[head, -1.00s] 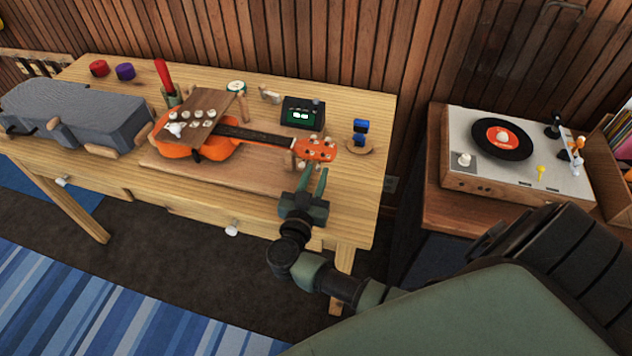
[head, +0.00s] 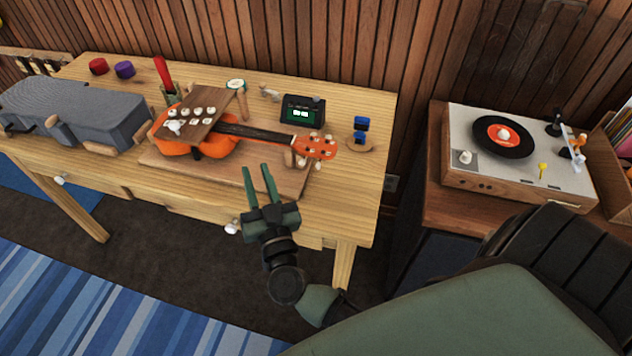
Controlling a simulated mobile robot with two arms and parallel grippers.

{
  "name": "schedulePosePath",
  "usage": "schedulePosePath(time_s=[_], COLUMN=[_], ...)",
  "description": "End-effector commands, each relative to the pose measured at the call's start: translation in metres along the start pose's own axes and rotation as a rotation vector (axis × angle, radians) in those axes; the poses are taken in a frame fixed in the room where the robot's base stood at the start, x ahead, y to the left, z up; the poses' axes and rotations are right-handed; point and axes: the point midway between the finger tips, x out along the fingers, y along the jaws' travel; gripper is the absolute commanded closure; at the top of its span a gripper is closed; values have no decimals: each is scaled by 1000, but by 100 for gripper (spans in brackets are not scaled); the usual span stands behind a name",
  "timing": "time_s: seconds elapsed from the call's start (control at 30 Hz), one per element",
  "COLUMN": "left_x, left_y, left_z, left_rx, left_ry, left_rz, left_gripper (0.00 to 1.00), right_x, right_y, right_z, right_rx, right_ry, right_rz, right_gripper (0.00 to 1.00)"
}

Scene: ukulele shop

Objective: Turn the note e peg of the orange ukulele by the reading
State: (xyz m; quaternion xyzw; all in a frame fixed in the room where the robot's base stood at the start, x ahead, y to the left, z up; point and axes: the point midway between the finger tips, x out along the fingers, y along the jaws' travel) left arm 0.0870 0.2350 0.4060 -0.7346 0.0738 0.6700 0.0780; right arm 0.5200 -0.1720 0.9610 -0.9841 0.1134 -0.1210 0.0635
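The orange ukulele (head: 185,147) lies on a wooden board (head: 240,174) on the workbench. Its neck points right to the orange headstock (head: 316,148), which has several pale pegs; their note labels are too small to read. A wooden plate with several white knobs (head: 205,115) covers part of the body. A black tuner (head: 302,112) with a lit green screen stands behind the headstock; its reading is too small to make out. My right gripper (head: 260,178) is open and empty, at the board's front edge, left of and nearer than the headstock. My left gripper is not in view.
A grey case (head: 75,112) lies on the bench's left. Red (head: 98,66) and purple (head: 124,69) round things stand at the back. A blue item (head: 361,128) stands on a small round wooden base right of the headstock. A record player (head: 515,150) is on a cabinet at right.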

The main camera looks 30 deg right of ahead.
Motion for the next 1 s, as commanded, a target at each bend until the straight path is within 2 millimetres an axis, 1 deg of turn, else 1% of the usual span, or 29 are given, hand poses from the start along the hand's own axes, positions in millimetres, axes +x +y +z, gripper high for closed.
schedulePosePath(time_s=[0.03, 0.17, 0.3, 0.4, 0.53, 0.63, 0.77, 0.87, 1.0], left_x=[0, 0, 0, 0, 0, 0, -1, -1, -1], left_y=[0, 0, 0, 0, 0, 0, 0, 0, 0], left_z=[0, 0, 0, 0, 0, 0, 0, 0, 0], left_rx=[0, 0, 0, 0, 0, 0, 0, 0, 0], left_ry=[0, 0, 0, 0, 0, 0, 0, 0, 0], left_rz=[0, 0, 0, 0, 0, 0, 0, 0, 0], left_gripper=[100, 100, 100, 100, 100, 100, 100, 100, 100], right_x=[-1, -6, -18, -29, -46, -61, -82, -97, -116], right_y=[-8, -32, -58, -73, -88, -95, -96, -93, -83], right_z=[-4, -10, -14, -12, -4, 5, 21, 34, 52], right_rx=[8, 21, 25, 18, -1, -23, -59, -86, -126], right_ry=[0, -13, -55, -102, -184, -263, -384, -475, -604], right_rz=[-48, -178, -331, -430, -543, -617, -688, -720, -741], right_gripper=[75, 75, 75, 75, 75, 75, 75, 75, 75])
